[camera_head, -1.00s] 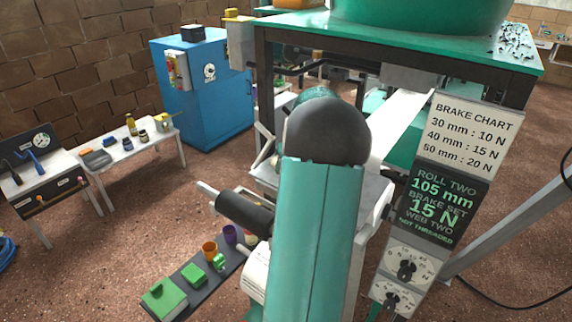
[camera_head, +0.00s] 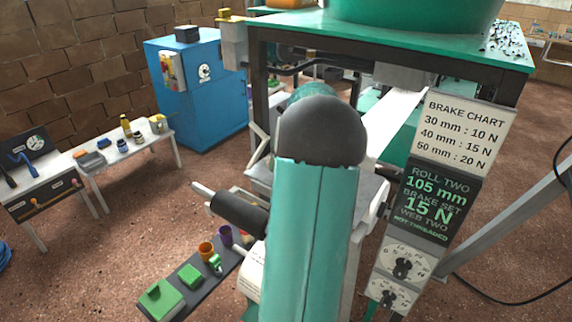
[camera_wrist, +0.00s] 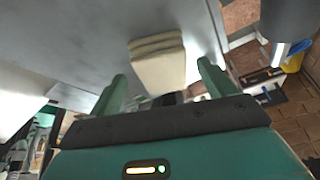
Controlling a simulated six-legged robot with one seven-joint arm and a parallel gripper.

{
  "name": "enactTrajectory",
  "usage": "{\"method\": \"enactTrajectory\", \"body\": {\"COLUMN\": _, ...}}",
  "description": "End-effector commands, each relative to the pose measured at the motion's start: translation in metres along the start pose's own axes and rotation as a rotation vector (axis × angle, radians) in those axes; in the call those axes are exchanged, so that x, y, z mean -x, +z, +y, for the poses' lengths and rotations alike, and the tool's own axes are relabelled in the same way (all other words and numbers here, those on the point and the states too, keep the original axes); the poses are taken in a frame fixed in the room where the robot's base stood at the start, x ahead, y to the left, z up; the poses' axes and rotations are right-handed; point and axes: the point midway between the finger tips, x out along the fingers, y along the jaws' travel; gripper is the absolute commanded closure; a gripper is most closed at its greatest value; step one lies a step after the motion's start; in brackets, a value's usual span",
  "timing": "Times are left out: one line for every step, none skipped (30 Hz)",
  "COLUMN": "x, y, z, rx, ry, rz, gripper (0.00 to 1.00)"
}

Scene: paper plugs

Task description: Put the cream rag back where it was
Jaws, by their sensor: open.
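The cream rag (camera_wrist: 157,62) shows in the wrist view as a folded pad against a grey metal surface (camera_wrist: 85,45). My gripper (camera_wrist: 163,75) is open, with one green finger on each side of the rag's near end. The rag reaches out beyond the fingertips, and I cannot tell whether either finger touches it. In the head view my green arm covers the middle, and both the rag and the gripper are hidden.
A machine with a green-topped table (camera_head: 400,45) stands ahead. A brake chart sign (camera_head: 463,130) hangs at its right. A dark tray (camera_head: 218,272) with green blocks and cups lies at lower left. A blue cabinet (camera_head: 205,105) and white benches stand farther left, with open floor between.

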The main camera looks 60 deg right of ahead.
Motion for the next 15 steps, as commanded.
{"method": "enactTrajectory", "body": {"x": 0.012, "y": -0.001, "z": 0.000, "rx": 0.000, "ry": 0.003, "rz": 0.002, "gripper": 0.17}}
{"method": "enactTrajectory", "body": {"x": 0.018, "y": -0.001, "z": 0.001, "rx": 0.000, "ry": 0.004, "rz": 0.003, "gripper": 0.17}}
{"method": "enactTrajectory", "body": {"x": 0.027, "y": -0.001, "z": 0.001, "rx": 0.000, "ry": 0.004, "rz": 0.002, "gripper": 0.17}}
{"method": "enactTrajectory", "body": {"x": 0.034, "y": -0.001, "z": 0.001, "rx": 0.000, "ry": 0.004, "rz": 0.003, "gripper": 0.17}}
{"method": "enactTrajectory", "body": {"x": 0.041, "y": 0.000, "z": 0.001, "rx": -0.001, "ry": 0.004, "rz": 0.003, "gripper": 0.17}}
{"method": "enactTrajectory", "body": {"x": 0.050, "y": 0.000, "z": 0.001, "rx": -0.001, "ry": 0.004, "rz": 0.003, "gripper": 0.17}}
{"method": "enactTrajectory", "body": {"x": 0.057, "y": 0.000, "z": 0.001, "rx": -0.001, "ry": 0.004, "rz": 0.003, "gripper": 0.17}}
{"method": "enactTrajectory", "body": {"x": 0.062, "y": 0.000, "z": 0.000, "rx": -0.001, "ry": 0.003, "rz": 0.002, "gripper": 0.17}}
{"method": "enactTrajectory", "body": {"x": 0.070, "y": 0.000, "z": 0.000, "rx": 0.000, "ry": 0.003, "rz": 0.003, "gripper": 0.17}}
{"method": "enactTrajectory", "body": {"x": 0.076, "y": 0.000, "z": 0.000, "rx": 0.000, "ry": 0.002, "rz": 0.002, "gripper": 0.17}}
{"method": "enactTrajectory", "body": {"x": 0.080, "y": 0.000, "z": 0.000, "rx": 0.000, "ry": 0.002, "rz": 0.002, "gripper": 0.17}}
{"method": "enactTrajectory", "body": {"x": 0.086, "y": 0.000, "z": 0.001, "rx": 0.000, "ry": 0.003, "rz": 0.002, "gripper": 0.17}}
{"method": "enactTrajectory", "body": {"x": 0.090, "y": 0.000, "z": 0.001, "rx": 0.000, "ry": 0.002, "rz": 0.001, "gripper": 0.17}}
{"method": "enactTrajectory", "body": {"x": 0.093, "y": 0.000, "z": 0.000, "rx": 0.000, "ry": 0.002, "rz": 0.001, "gripper": 0.17}}
{"method": "enactTrajectory", "body": {"x": 0.096, "y": 0.000, "z": 0.000, "rx": 0.000, "ry": 0.002, "rz": 0.001, "gripper": 0.17}}
